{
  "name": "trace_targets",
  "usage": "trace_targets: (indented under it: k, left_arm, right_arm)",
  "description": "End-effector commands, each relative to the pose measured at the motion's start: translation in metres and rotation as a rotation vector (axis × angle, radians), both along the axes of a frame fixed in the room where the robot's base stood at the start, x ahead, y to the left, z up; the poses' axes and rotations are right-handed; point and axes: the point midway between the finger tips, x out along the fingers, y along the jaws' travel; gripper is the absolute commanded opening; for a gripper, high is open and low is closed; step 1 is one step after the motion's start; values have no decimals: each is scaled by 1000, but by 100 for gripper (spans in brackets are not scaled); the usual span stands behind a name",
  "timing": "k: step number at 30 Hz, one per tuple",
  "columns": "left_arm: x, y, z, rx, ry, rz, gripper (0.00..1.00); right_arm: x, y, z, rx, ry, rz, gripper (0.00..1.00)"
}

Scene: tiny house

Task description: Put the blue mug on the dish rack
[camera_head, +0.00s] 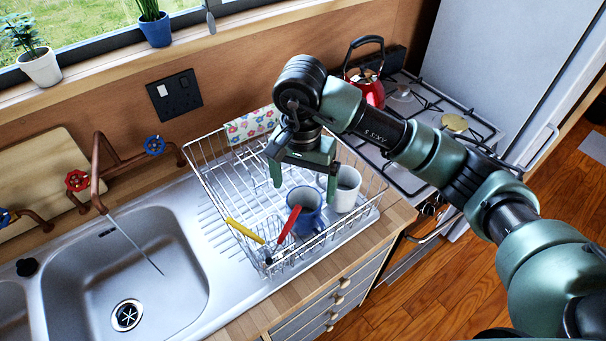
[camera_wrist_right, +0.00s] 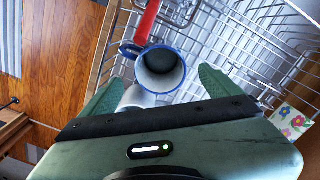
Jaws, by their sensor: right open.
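The blue mug (camera_head: 306,212) stands in the wire dish rack (camera_head: 222,195), opening up, near the rack's front right. It also shows in the right wrist view (camera_wrist_right: 160,72), with a blue rim and pale inside. My right gripper (camera_head: 304,184) is open and empty. It is above and slightly behind the mug in the head view, its fingers pointing down and spread. In the wrist view the mug appears between the two fingers (camera_wrist_right: 158,88); I see no contact. My left gripper is not in view.
A white cup (camera_head: 346,188) stands right beside the mug in the rack. Red-handled (camera_head: 288,226) and yellow-handled (camera_head: 245,231) utensils stand at the rack's front. A sink (camera_head: 120,270) lies left, a stove with a red kettle (camera_head: 370,92) right. A flowered cloth (camera_head: 250,126) hangs at the back.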

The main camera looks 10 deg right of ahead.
Motion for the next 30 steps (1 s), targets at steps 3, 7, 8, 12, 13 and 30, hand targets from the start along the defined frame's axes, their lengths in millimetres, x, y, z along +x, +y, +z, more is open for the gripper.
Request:
trace_targets:
  k: [3,7,8,12,13,30]
  left_arm:
    - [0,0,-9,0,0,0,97]
    - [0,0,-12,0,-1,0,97]
    - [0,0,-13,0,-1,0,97]
    - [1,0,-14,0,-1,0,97]
    - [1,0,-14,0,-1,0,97]
    - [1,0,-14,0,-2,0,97]
  right_arm:
    - [2,0,23,-1,-7,1,93]
    - [1,1,41,-1,-4,1,93]
    - [1,1,44,-1,-3,1,93]
    - [0,1,53,-1,0,0,93]
    - [0,1,54,-1,0,0,93]
    - [0,1,56,0,1,0,93]
